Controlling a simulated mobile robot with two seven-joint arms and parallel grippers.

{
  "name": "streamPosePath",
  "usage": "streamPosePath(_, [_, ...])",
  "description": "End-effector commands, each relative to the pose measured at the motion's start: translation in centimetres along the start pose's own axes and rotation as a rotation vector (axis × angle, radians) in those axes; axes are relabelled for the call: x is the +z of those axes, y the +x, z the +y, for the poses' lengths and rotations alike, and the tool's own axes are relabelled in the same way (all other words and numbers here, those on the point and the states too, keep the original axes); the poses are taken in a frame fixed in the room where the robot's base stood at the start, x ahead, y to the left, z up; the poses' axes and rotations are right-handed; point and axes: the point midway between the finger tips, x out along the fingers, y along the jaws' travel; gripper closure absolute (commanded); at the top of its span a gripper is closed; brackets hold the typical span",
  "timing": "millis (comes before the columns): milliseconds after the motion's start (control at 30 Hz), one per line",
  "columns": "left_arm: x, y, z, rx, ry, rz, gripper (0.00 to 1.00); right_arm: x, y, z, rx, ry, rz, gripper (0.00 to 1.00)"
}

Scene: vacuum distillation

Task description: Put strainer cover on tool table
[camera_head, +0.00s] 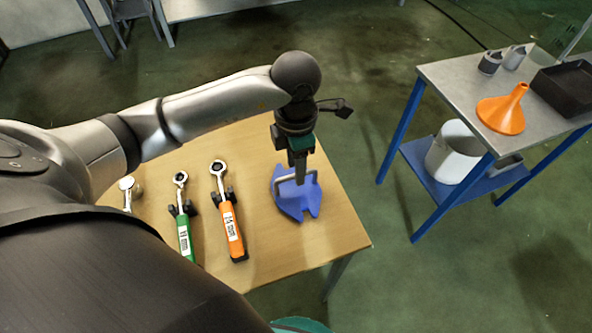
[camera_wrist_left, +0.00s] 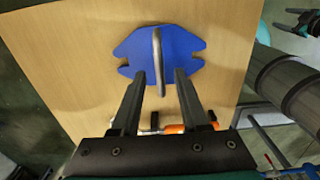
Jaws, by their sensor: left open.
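The strainer cover (camera_head: 294,207) is a flat blue plate with notched edges and an upright grey handle. It lies on the wooden table (camera_head: 290,251) near its right edge. My left gripper (camera_head: 300,182) points down over the cover and hides part of it. In the left wrist view its fingers (camera_wrist_left: 160,80) are open and apart, with the lower end of the handle (camera_wrist_left: 158,60) in line with the gap. I cannot tell if they touch it. What looks like my right gripper (camera_wrist_left: 300,22) shows small at that view's upper right edge, its jaws unclear.
Green (camera_head: 185,235) and orange (camera_head: 232,232) wrenches rest in black holders left of the cover. A metal-topped table with blue legs (camera_head: 455,82) stands to the right. It bears an orange funnel (camera_head: 504,112), a black tray (camera_head: 567,88) and small grey parts. A white bucket (camera_head: 452,152) is below.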

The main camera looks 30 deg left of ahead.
Motion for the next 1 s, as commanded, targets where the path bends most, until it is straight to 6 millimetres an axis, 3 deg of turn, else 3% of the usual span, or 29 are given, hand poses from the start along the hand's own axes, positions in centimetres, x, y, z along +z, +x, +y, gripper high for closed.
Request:
streamPosePath(33, [0.1,-1.6,0.1,0.004,0.001,-0.005,0.55,0.4,-0.5,-0.4,-0.005,-0.001,-0.007,0.33])
streamPosePath(200, [0.1,-5.1,0.1,0.004,0.0,-0.004,0.55,1.1,-1.3,-1.5,-0.02,-0.001,-0.02,0.33])
streamPosePath(400, [0.1,-7.7,0.0,0.001,-0.001,-0.002,0.55,0.9,-1.7,-1.6,-0.022,-0.002,-0.018,0.33])
streamPosePath(1000, [0.0,-8.3,0.0,0.0,-0.001,-0.001,0.55,0.5,-1.7,-0.7,-0.01,0.0,-0.011,0.33])
